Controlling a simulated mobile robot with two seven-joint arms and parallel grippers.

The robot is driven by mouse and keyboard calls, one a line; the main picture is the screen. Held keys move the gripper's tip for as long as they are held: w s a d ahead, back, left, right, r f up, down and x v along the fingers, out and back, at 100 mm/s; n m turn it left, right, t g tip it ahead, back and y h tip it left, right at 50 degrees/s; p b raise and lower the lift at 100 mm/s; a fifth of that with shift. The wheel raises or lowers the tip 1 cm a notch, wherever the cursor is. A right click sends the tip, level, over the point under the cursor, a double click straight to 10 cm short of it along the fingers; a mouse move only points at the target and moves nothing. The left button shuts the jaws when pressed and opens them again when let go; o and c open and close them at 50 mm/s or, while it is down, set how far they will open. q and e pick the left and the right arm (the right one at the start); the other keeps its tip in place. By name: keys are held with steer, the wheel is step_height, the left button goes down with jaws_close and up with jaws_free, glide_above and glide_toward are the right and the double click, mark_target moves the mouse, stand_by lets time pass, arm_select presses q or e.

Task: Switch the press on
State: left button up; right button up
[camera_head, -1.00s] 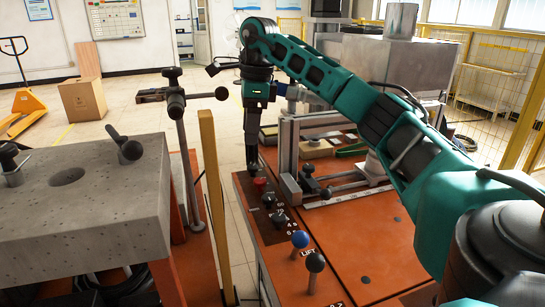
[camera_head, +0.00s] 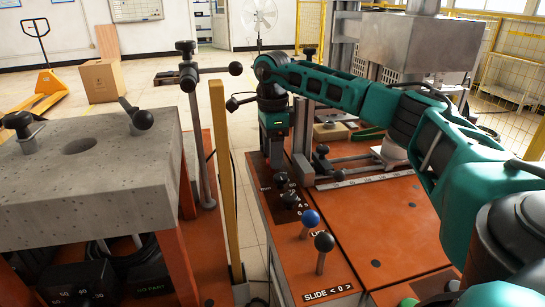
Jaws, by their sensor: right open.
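The press (camera_head: 350,220) is the machine with an orange deck, right of centre. Its dark control panel (camera_head: 262,188) runs along the deck's left edge and carries black knobs (camera_head: 283,182). In front of them stand a blue-knobbed lever (camera_head: 310,217) and a black-knobbed lever (camera_head: 324,242). My right gripper (camera_head: 276,166) points down at the far end of the panel, behind the knobs. It is open, with nothing seen between its fingers. It hides the spot where the red button showed before; I cannot tell whether it touches the button. My left gripper is out of view.
A concrete-topped table (camera_head: 95,180) stands at left. A black-handled post (camera_head: 192,120) and an upright yellow bar (camera_head: 225,170) stand between it and the press. The metal frame and slide rails (camera_head: 350,163) lie right of my gripper. The deck's front is mostly clear.

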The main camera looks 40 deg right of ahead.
steer(key=shift+f, duration=0.65)
steer(key=c, duration=1)
steer(key=shift+c, duration=0.2)
